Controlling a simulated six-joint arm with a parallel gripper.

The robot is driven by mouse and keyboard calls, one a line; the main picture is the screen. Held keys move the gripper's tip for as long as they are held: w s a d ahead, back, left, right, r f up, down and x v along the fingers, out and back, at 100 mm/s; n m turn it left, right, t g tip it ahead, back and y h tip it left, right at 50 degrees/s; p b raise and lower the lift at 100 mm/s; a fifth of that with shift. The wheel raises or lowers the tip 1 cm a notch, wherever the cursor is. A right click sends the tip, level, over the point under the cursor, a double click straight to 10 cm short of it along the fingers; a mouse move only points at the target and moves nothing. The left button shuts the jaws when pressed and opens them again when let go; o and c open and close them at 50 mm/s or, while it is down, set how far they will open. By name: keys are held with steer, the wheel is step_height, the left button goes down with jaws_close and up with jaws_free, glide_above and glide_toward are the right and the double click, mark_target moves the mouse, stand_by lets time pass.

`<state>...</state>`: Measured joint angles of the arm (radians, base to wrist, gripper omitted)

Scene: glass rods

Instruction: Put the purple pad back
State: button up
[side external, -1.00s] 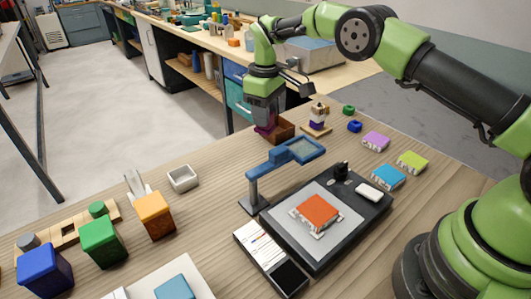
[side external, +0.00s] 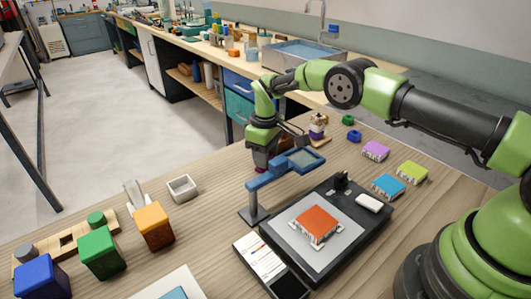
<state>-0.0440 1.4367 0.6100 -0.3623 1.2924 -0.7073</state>
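A light purple pad (side external: 375,151) with pale teeth along its edge lies on the table at the right, in line with other pads. My gripper (side external: 261,166) points down behind the blue-grey lamp-like stand, left of the purple pad and well apart from it. A small dark purple patch shows at its fingertips. I cannot tell what that patch is or whether the fingers are closed on it. The stand partly hides the fingers.
A blue pad (side external: 387,186) and a lime pad (side external: 412,173) lie near the purple one. An orange-red pad (side external: 316,222) sits on a grey plate. The blue-grey stand (side external: 255,200) rises close to my gripper. Coloured blocks (side external: 101,250) stand at the front left.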

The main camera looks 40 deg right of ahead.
steer(key=o, duration=0.4)
steer(key=shift+r, duration=0.15)
step_height(320, 180, up, 12)
steer(key=shift+r, duration=0.1)
steer(key=s+r+m+t+y, duration=0.1)
steer(key=s+r+m+t, duration=0.1)
steer(key=s+r, duration=0.55)
steer(key=s+r+m+t, duration=0.15)
steer(key=s+r, duration=0.25)
steer(key=r, duration=0.6)
steer(key=shift+s+a+f+m+t+y, duration=0.15)
steer(key=shift+s+m+t, duration=0.55)
steer(key=shift+s, duration=2.5)
steer(key=shift+s+a+f+m+t+y, duration=0.2)
steer(key=shift+s+m+t, duration=0.55)
steer(key=shift+s, duration=2.4)
steer(key=shift+s+f+m+t+y, duration=0.25)
steer(key=shift+s+m, duration=0.75)
steer(key=shift+s, duration=2.2)
